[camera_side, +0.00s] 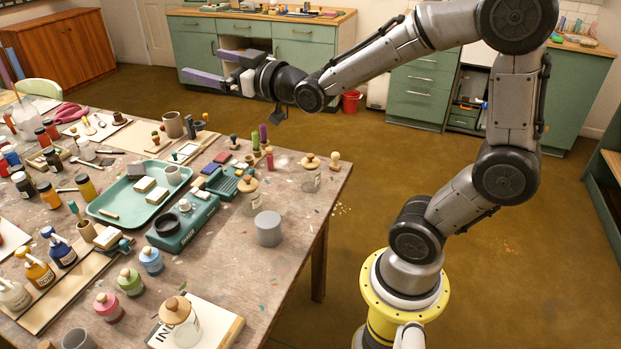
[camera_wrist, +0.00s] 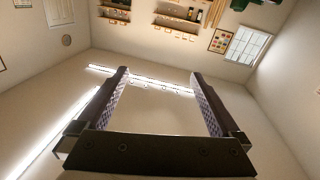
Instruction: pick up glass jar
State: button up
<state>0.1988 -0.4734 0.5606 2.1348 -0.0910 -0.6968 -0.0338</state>
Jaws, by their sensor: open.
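Three clear glass jars with round wooden lids stand on the table. One glass jar (camera_side: 252,203) is near the grey cylinder, a second glass jar (camera_side: 311,180) is by the table's far right corner, and a third glass jar (camera_side: 183,330) stands at the front on a white board. All look upright. My gripper (camera_side: 212,66) is raised high above and beyond the table, well apart from the jars. In the wrist view my gripper (camera_wrist: 160,78) has its two fingers spread with nothing between them.
The wooden table (camera_side: 255,290) is crowded on the left with paint bottles and tools. A green tray (camera_side: 120,212), a teal box (camera_side: 180,240) and a grey cylinder (camera_side: 268,230) stand near the jars. The right edge strip is fairly clear.

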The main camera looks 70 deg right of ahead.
jog(key=w+d+f+m+t+h, duration=0.1)
jog(key=w+d+f+t+h, duration=0.15)
jog(key=d+f, duration=0.55)
jog(key=m+g+h, duration=0.7)
send_near(315, 170)
jog(key=x, duration=0.4)
jog(key=shift+w+a, duration=0.25)
jog(key=shift+s+d, duration=0.2)
jog(key=shift+d, duration=0.1)
jog(key=shift+w+d, duration=0.2)
jog(key=shift+d, duration=0.05)
jog(key=shift+x, duration=3.4)
jog(key=c, duration=1.6)
